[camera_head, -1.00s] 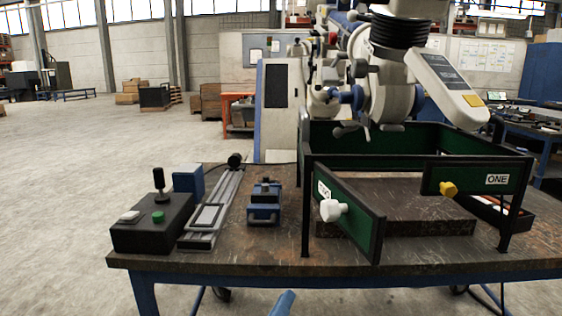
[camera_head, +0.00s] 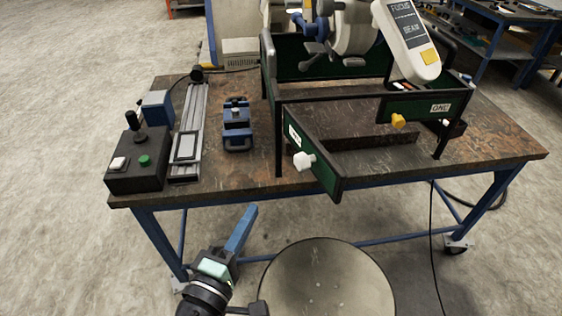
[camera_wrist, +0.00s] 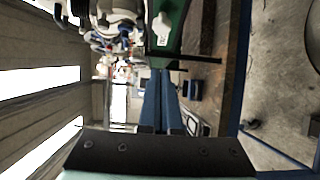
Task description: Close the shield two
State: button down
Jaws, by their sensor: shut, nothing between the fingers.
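Shield two (camera_head: 318,158) is a green panel with a black frame, a white label and a white knob (camera_head: 305,161). It stands swung open, angled from the left post of the frame towards the table's front edge. My gripper (camera_head: 248,212) has blue fingers that are shut and empty. It is in front of the table, below and left of the knob, touching nothing. In the wrist view my shut fingers (camera_wrist: 161,74) point towards the scene, with the white knob (camera_wrist: 161,28) and the green panel (camera_wrist: 176,32) beyond them.
Shield one (camera_head: 440,105) with a yellow knob (camera_head: 398,120) is at the frame's right front. A blue vise (camera_head: 237,125), a grey rail (camera_head: 190,130) and a black control box (camera_head: 137,165) stand left on the table. A round stool top (camera_head: 325,280) is in front.

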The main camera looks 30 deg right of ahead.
jog(key=p, duration=0.2)
send_near(295, 162)
jog(key=w, duration=0.4)
jog(key=d, duration=0.4)
jog(key=shift+s+r, duration=0.2)
jog(key=shift+s, duration=0.05)
jog(key=shift+d+f+p, duration=0.1)
jog(key=shift+d+p, duration=0.2)
